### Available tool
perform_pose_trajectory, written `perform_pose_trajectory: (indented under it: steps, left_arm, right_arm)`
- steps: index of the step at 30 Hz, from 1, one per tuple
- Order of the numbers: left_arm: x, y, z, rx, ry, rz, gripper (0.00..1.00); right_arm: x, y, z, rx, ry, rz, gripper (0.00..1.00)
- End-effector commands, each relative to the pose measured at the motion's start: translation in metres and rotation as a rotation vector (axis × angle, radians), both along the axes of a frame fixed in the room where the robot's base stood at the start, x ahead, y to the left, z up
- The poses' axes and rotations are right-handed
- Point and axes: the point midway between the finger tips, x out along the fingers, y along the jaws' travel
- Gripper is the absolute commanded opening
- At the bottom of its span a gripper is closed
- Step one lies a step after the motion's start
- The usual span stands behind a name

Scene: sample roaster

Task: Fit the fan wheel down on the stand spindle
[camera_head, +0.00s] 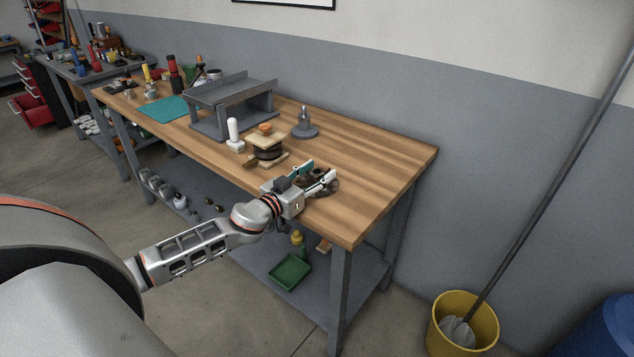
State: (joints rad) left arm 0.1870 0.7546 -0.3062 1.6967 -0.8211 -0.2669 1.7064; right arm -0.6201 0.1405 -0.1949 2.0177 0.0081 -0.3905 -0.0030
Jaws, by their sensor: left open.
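My left gripper (321,174) reaches in over the front edge of the wooden bench, its two fingers apart. A dark, round, wheel-like part (329,189), which looks like the fan wheel, lies on the bench at the gripper. The fingers and wrist cover much of it, and I cannot tell whether they touch it. The stand (305,131) is a grey round base with a short upright spindle (304,113). It stands farther back on the bench, behind the gripper and slightly left, and its spindle top looks bare. My right gripper is not in view.
A wooden block stack with a dark round middle (267,152) and a white upright cylinder (234,132) stand left of the gripper. A grey raised frame (232,101) stands behind them. The right part of the bench top (380,165) is clear. A yellow mop bucket (466,318) stands on the floor.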

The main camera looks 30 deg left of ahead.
Motion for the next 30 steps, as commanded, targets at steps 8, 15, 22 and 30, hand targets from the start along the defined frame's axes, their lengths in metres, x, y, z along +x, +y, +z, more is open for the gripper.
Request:
perform_pose_trajectory:
  steps: [8,15,22,30]
  left_arm:
    - [0.000,0.000,0.000,0.000,0.000,0.000,0.02]
    - [0.000,0.000,0.001,0.001,-0.002,0.000,0.00]
    - [0.000,0.000,0.010,0.002,-0.005,0.000,0.00]
    - [0.000,0.000,0.056,0.001,-0.011,-0.001,0.00]
  right_arm:
    - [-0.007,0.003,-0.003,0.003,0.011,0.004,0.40]
    - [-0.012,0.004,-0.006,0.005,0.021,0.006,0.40]
    - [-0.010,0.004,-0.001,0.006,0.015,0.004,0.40]
    - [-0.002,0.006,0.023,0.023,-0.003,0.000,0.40]
